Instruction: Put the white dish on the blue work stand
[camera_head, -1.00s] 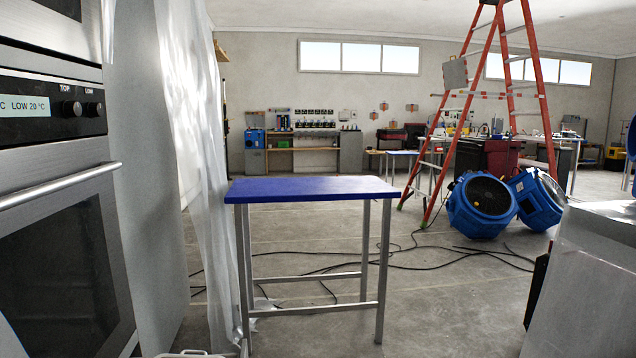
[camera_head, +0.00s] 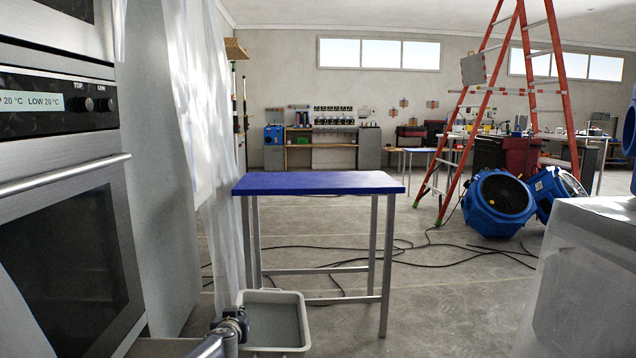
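The white dish (camera_head: 304,347), a shallow rectangular tray with a grey-looking inside, is low in the head view, near the lower left part of the stand. The blue work stand (camera_head: 318,183) has a flat, bare blue top on grey metal legs. It stands beyond and above the dish in the picture.
An oven (camera_head: 70,230) and a hanging plastic sheet (camera_head: 212,130) are close on the left; the sheet hangs beside the stand. A pale wrapped block (camera_head: 585,275) is at the right. Blue fans (camera_head: 498,203), a red ladder (camera_head: 470,150) and floor cables (camera_head: 420,258) lie beyond.

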